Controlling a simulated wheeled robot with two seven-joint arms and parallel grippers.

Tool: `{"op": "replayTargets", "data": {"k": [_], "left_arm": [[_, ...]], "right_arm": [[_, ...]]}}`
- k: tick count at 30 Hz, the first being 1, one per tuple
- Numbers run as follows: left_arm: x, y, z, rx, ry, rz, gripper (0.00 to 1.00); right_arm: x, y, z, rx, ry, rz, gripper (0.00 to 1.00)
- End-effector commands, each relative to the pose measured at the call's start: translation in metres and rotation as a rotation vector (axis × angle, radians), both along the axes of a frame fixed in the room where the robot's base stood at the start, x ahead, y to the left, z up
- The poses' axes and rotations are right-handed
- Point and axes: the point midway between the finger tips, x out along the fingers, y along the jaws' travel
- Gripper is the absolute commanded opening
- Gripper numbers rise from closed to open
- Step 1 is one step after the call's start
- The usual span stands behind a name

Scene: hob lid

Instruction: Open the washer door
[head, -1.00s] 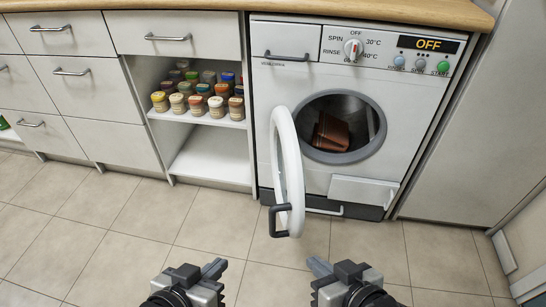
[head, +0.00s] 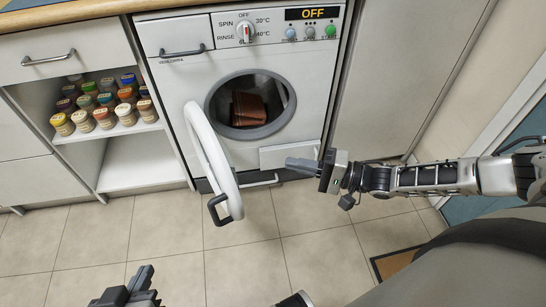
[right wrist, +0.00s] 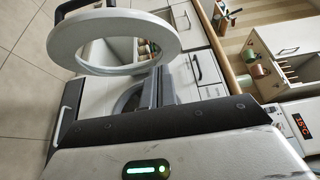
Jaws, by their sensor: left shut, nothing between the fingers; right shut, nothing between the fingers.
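The washer (head: 170,72) stands at the upper middle in the head view. Its round white door (head: 202,135) is swung out on the left, with a dark handle (head: 219,212) at its free edge. The drum opening (head: 214,104) is uncovered, and a brown item (head: 248,108) lies inside. My right gripper (head: 290,163) is shut and empty, in front of the washer's lower right, apart from the door in the picture. The right wrist view also shows the door ring (right wrist: 62,40) beyond the shut fingers (right wrist: 157,88). My left gripper (head: 142,275) is shut and empty at the bottom left.
An open shelf with several spice jars (head: 103,117) is left of the washer, under the wooden worktop (head: 60,14). A small flap (head: 272,157) is low on the washer front. The tiled floor (head: 240,262) in front is clear. A brown mat (head: 390,263) lies at right.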

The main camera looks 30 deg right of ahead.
Motion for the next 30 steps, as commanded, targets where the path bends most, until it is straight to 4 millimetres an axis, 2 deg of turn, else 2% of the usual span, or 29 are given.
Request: {"op": "replayTargets", "data": {"k": [13, 16, 21, 30], "left_arm": [[0.001, -0.003, -0.013, -0.003, 0.021, -0.009, 0.0], [0.001, -0.002, -0.008, -0.002, 0.016, -0.008, 0.0], [0.001, -0.002, -0.005, -0.002, 0.009, -0.006, 0.0], [0.001, -0.001, -0.005, -0.001, 0.005, -0.004, 0.0]], "right_arm": [[0.061, 0.072, 0.0, 0.003, -0.005, 0.003, 0.0], [0.057, 0.088, 0.001, 0.004, 0.0, 0.003, 0.0], [0.056, 0.104, 0.001, 0.002, -0.002, 0.002, 0.0], [0.056, 0.108, 0.0, -0.001, -0.002, 0.001, 0.0]]}}
